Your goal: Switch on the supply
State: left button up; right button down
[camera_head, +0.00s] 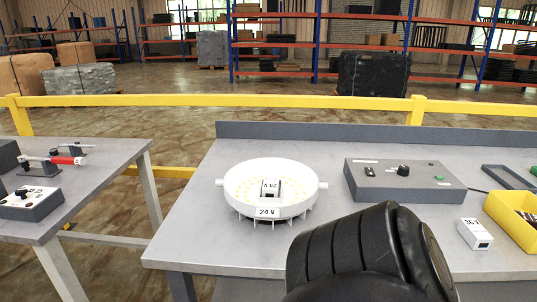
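A grey box with controls, which looks like the supply (420,184), sits on the grey table at right of centre. Its sloping top carries a black knob (403,170), a small dark switch or socket (370,172) to the left of it, and a small green button or lamp (438,177) to the right. The switch setting is too small to tell. A round white light unit (240,192) marked 24 V stands to the left of the box, with a small labelled block in its middle. Neither gripper shows; a black arm link of mine fills the bottom centre.
A small white labelled block (474,234) and a yellow bin (515,215) are at the right. A dark frame (508,177) lies behind the bin. A second table (95,165) with instruments stands at left, across a gap. A yellow rail (250,100) runs behind.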

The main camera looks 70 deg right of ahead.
aim_at(370, 172)
jog(key=u, duration=0.25)
jog(key=k, duration=1.55)
jog(key=z, duration=1.15)
